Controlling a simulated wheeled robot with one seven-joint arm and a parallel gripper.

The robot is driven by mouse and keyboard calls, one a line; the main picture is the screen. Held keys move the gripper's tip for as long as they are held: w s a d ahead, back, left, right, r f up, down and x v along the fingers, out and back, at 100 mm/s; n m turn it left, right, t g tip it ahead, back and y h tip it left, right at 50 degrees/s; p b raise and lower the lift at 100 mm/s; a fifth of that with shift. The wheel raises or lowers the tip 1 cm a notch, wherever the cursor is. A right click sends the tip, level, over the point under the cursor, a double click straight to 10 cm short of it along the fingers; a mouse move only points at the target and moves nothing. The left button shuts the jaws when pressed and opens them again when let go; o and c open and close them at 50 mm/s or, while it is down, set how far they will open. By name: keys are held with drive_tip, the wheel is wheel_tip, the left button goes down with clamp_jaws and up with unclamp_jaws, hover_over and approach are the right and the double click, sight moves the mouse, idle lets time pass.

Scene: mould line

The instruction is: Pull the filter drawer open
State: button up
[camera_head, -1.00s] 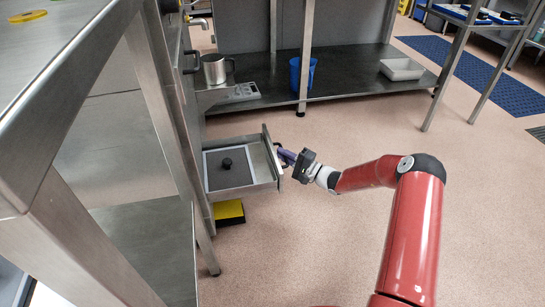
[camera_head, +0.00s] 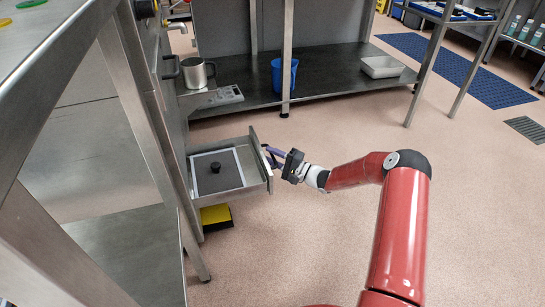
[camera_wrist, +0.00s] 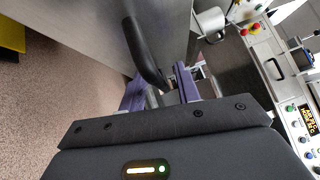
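The filter drawer (camera_head: 262,178) is a shallow metal tray, standing out from the metal cabinet at the left in the head view. A framed dark filter panel (camera_head: 216,181) with a black knob lies in it. My gripper (camera_head: 276,153) is at the drawer's outer front, with its purple fingers by the handle. In the wrist view the black curved handle (camera_wrist: 143,53) runs down between the two fingers of my gripper (camera_wrist: 160,77). A narrow gap shows beside it. Whether the fingers press on the handle is not clear. The grey drawer front (camera_wrist: 90,28) lies behind the handle.
A yellow and black block (camera_head: 215,217) is on the floor under the drawer. A low dark shelf (camera_head: 330,85) with a blue bin (camera_head: 284,75) and white tray (camera_head: 382,67) stands behind. The floor to the right of the drawer is clear.

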drive_tip(key=v, duration=0.7)
drive_tip(key=shift+s+d+p, duration=0.2)
drive_tip(key=shift+d+p, duration=0.1)
drive_tip(key=shift+p, duration=0.05)
drive_tip(key=shift+f, duration=0.15)
